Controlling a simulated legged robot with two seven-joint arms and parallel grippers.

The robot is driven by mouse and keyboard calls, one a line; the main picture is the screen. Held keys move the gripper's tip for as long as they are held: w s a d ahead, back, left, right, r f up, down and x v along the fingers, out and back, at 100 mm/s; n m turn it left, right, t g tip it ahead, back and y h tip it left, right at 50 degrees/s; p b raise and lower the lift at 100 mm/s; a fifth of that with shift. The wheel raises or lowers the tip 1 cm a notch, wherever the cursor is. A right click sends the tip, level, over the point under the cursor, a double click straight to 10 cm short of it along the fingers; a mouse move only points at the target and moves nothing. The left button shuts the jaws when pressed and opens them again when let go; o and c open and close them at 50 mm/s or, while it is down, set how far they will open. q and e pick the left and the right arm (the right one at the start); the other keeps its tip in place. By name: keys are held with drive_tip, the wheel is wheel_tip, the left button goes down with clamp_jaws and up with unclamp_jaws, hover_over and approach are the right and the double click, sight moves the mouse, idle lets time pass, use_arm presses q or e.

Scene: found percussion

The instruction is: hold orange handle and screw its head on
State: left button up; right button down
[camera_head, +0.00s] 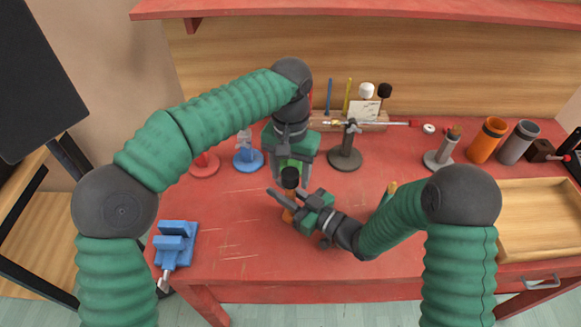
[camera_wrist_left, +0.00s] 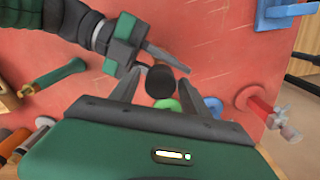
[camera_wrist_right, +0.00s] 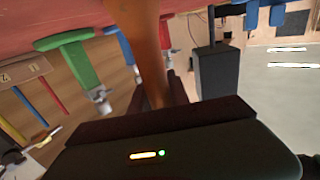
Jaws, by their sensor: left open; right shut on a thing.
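The orange handle (camera_head: 288,215) stands upright over the red table, with a dark head (camera_head: 290,178) at its top. My right gripper (camera_head: 290,203) is shut on the handle from the right. In the right wrist view the handle (camera_wrist_right: 148,45) runs up between the fingers. My left gripper (camera_head: 291,174) points down from above, open, with its fingers on either side of the head. In the left wrist view the head (camera_wrist_left: 160,82) sits between the spread fingers. I cannot tell how far the head is threaded on the handle.
A blue vise (camera_head: 175,243) sits at the table's left edge. Red (camera_head: 204,164), blue (camera_head: 248,158) and dark (camera_head: 345,158) stands are behind my grippers. An orange cup (camera_head: 487,140), a grey cup (camera_head: 518,142) and a wooden tray (camera_head: 510,248) are at the right.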

use_arm(q)
clamp_jaws()
idle(0.3)
drive_tip(key=shift+o, duration=0.7)
unclamp_jaws()
wheel_tip(320, 180, up, 12)
use_arm(e)
drive_tip(key=c, duration=1.2)
unclamp_jaws()
use_arm(q)
drive_tip(key=shift+w, duration=0.1)
use_arm(e)
drive_tip(key=shift+o, duration=0.2)
